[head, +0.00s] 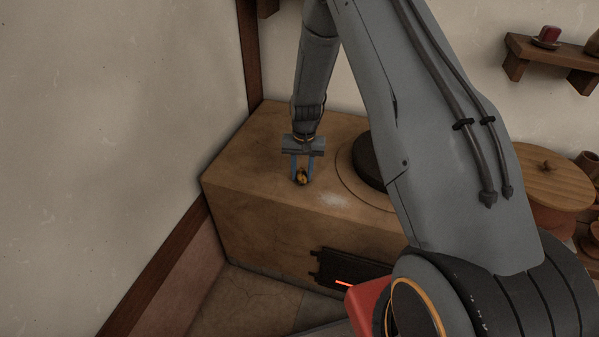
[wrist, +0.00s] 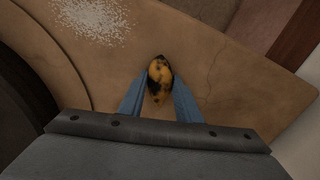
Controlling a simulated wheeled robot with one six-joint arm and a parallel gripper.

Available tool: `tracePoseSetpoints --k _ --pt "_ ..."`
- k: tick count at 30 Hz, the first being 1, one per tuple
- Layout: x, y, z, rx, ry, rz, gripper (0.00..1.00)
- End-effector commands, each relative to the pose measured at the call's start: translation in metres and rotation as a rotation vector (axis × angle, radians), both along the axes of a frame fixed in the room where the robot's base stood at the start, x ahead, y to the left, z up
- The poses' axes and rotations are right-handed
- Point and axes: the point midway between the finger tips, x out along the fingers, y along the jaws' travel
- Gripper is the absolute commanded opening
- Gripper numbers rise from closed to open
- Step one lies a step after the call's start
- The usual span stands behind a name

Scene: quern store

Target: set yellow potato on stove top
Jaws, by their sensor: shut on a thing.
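The yellow potato (head: 301,178) is small, yellow-orange with dark patches. It also shows in the wrist view (wrist: 159,78), between the blue fingertips. My gripper (head: 302,174) is shut on it and points down over the left part of the stove top (head: 245,160), close to the front edge. My gripper also shows in the wrist view (wrist: 160,88). The stove is a tan, block-shaped body with a flat top. Whether the potato touches the top or hangs just above it, I cannot tell.
A dark round plate (head: 368,160) lies on the stove top to the right, partly hidden by my arm. White grains (head: 333,199) are scattered near the front edge. A dark stove door (head: 350,268) is in the front face. A wall shelf (head: 555,62) is at upper right.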

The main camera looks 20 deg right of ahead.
Motion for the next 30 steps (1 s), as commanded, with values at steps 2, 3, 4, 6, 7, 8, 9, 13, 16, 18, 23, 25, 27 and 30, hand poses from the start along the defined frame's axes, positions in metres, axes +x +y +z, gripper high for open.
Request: tracePoseSetpoints --k 2,3,4,6,7,8,9,13,16,18,23,25,27,30 --pt "0.001 0.0 0.0 0.0 -0.002 0.0 0.04" --pt "0.001 0.0 0.0 0.0 -0.002 0.0 0.04" --pt "0.001 0.0 0.0 0.0 -0.001 0.0 0.04" --pt "0.001 0.0 0.0 0.0 -0.001 0.0 0.04" --pt "0.0 0.0 0.0 0.0 -0.001 0.0 0.04" --pt "0.0 0.0 -0.001 0.0 -0.001 0.0 0.04" --pt "0.0 0.0 -0.002 0.0 -0.001 0.0 0.04" --pt "0.0 0.0 -0.005 0.0 -0.001 0.0 0.34" --pt "0.0 0.0 -0.005 0.0 -0.001 0.0 0.5" --pt "0.0 0.0 -0.004 0.0 -0.001 0.0 0.5" --pt "0.0 0.0 -0.004 0.0 -0.001 0.0 0.5" --pt "0.0 0.0 -0.003 0.0 -0.001 0.0 0.5" --pt "0.0 0.0 0.0 0.0 -0.001 0.0 0.5" --pt "0.001 0.0 0.009 0.0 -0.002 0.0 0.5"
